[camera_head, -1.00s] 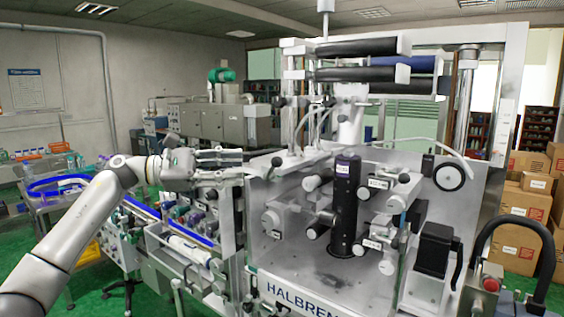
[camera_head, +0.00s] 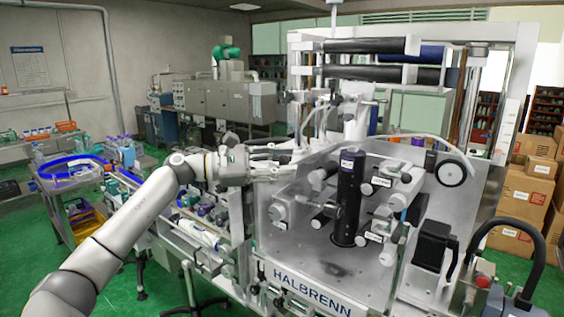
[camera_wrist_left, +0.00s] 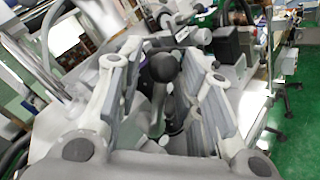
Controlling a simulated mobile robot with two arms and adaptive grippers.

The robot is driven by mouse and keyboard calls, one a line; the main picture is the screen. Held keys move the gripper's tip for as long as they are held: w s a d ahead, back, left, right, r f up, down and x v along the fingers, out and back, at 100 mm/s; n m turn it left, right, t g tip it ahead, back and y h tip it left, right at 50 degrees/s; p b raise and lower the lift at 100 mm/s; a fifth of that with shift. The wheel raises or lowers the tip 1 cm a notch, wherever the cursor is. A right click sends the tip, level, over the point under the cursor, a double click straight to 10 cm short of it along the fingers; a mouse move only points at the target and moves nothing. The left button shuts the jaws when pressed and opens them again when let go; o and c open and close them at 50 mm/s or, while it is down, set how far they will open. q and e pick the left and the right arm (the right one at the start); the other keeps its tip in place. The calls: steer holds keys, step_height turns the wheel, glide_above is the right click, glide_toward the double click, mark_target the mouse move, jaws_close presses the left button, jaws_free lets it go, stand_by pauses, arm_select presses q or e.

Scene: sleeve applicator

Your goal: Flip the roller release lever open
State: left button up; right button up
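My left gripper (camera_head: 286,161) is open at the upper left corner of the machine's clear-fronted housing (camera_head: 300,245). Its two fingers point right, one above the other. In the left wrist view, the open fingers (camera_wrist_left: 165,55) stand either side of a dark round knob (camera_wrist_left: 163,67). I cannot tell whether the fingers touch it, or whether it belongs to the roller release lever. A black vertical roller (camera_head: 348,200) stands inside the housing among several smaller horizontal rollers. My right gripper is out of view.
Large black film rollers (camera_head: 370,46) sit above the housing. A side bench (camera_head: 205,235) with small bottles lies below my left arm. A blue-rimmed cart (camera_head: 70,183) stands at left. Cardboard boxes (camera_head: 525,190) are stacked at right. Green floor is free at lower left.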

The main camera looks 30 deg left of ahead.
arm_select(q)
steer(key=c, duration=0.4)
jaws_close()
steer(key=shift+b, duration=0.55)
steer(key=n+t+b, duration=0.1)
steer(key=b, duration=0.2)
steer(key=a+n+t+h+b, duration=0.1)
steer(key=n+b, duration=0.1)
steer(key=b, duration=0.1)
steer(key=n+t+b, duration=0.1)
steer(key=n+b, duration=0.1)
steer(key=b, duration=0.1)
steer(key=shift+a+r+t+h, duration=0.15)
steer(key=shift+a+t+h, duration=0.15)
steer(key=shift+a+h, duration=0.1)
steer(key=n+t+b, duration=0.2)
steer(key=b, duration=0.1)
steer(key=shift+a+r+n, duration=0.3)
steer(key=shift+a, duration=0.1)
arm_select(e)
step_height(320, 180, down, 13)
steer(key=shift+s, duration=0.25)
arm_select(q)
steer(key=shift+r, duration=0.1)
